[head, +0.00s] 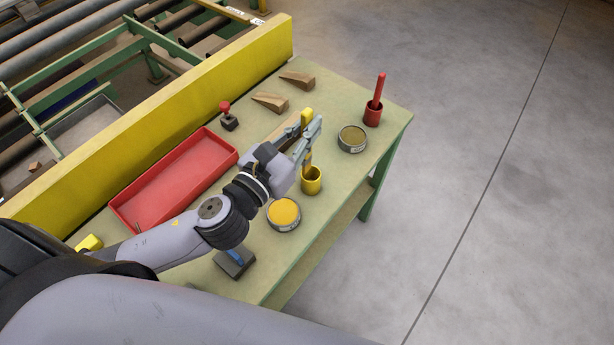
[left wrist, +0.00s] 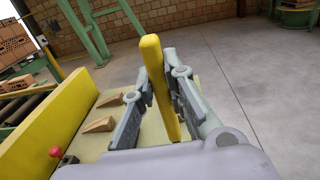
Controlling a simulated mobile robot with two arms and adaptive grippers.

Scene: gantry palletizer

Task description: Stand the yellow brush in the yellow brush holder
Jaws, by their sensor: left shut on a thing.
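The yellow brush (head: 307,117) is upright between the fingers of my left gripper (head: 308,134), which is shut on its handle. Its yellow handle (left wrist: 158,80) also stands between the fingers in the left wrist view. The brush's brownish lower end shows below the fingers, right at the mouth of the yellow brush holder (head: 312,184). I cannot tell whether the tip is inside the rim. The holder is a small yellow cup standing on the green table (head: 330,205). It does not show in the left wrist view. My right gripper is not in view.
A tin (head: 352,141) and a yellow-topped tin (head: 284,215) stand near the holder. A red holder with a red brush (head: 373,113) is at the far corner. A red tray (head: 175,180), wooden wedges (head: 270,102) and a red-knobbed device (head: 228,118) lie left.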

